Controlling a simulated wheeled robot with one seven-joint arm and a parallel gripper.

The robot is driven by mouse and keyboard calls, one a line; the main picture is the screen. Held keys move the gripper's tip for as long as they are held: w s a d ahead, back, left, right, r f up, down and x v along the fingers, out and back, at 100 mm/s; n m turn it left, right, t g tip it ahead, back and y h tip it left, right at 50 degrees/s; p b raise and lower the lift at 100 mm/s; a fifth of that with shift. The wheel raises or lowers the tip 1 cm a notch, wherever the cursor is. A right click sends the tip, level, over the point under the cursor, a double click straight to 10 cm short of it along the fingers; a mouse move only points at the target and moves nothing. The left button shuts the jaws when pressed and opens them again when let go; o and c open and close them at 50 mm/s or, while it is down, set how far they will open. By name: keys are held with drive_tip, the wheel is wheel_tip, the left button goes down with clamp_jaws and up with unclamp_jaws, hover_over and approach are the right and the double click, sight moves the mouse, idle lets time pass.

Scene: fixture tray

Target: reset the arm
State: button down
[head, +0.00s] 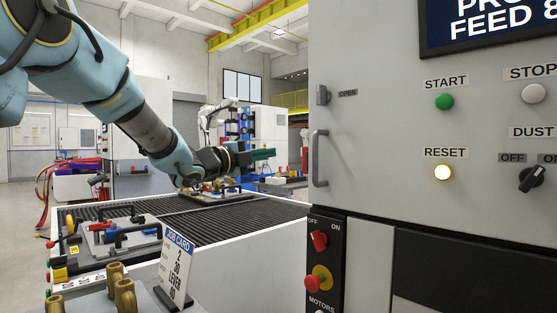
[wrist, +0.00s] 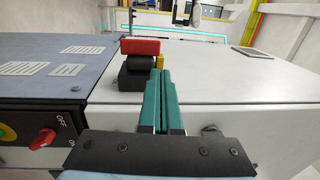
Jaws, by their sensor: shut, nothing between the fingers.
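My arm reaches in from the upper left in the head view, with my gripper (head: 264,154) pointing right, above and behind the table and left of the grey machine cabinet. In the wrist view my gripper (wrist: 165,82) has two green fingers pressed together with nothing between them. Beyond the fingertips in that view is a black block with a red top (wrist: 140,47). The fingertips overlap its right side in the picture; I cannot tell whether they touch it.
The machine cabinet (head: 380,150) fills the right, with a green START button (head: 444,101), a lit RESET button (head: 443,172) and a door handle (head: 319,158). A fixture tray (head: 122,238) and a job card (head: 175,268) stand on the left table. A red rotary switch (wrist: 43,138) shows in the wrist view.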

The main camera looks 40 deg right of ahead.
drive_tip(key=shift+a, duration=0.8)
drive_tip(key=w+a+f+n+t+y, duration=0.6)
drive_tip(key=w+a+f+n+t, duration=0.25)
drive_tip(key=w+a+n, duration=0.4)
drive_tip(key=w+a+f+n+y+p, duration=0.1)
drive_tip(key=w+a+f+n+y, duration=0.2)
drive_tip(key=a, duration=0.5)
drive_tip(key=w+a+f+n+y, duration=0.2)
drive_tip(key=a+f+n+y, duration=0.15)
drive_tip(key=a+f, duration=0.4)
drive_tip(key=s+a+f+n+y, duration=0.2)
drive_tip(key=a+n, duration=0.1)
drive_tip(key=a, duration=0.3)
drive_tip(key=s+a+f+n+y, duration=0.1)
drive_tip(key=a+f+n, duration=0.15)
drive_tip(key=a, duration=0.35)
drive_tip(key=s+a+f+n+g+y, duration=0.1)
drive_tip(key=s+a+f+n+g, duration=0.1)
drive_tip(key=s+a, duration=0.3)
drive_tip(key=s+a+f+n+g+y+p, duration=0.1)
drive_tip(key=s+a+f+n+g, duration=0.1)
drive_tip(key=s+a+n, duration=0.3)
drive_tip(key=s+a+f+n+g+y, duration=0.1)
drive_tip(key=s+a+f+n+g, duration=0.2)
drive_tip(key=s+a, duration=0.2)
drive_tip(key=shift+s+a+f, duration=0.25)
drive_tip(key=shift+s+f, duration=0.15)
drive_tip(key=shift+s, duration=0.85)
drive_tip(key=shift+y, duration=0.25)
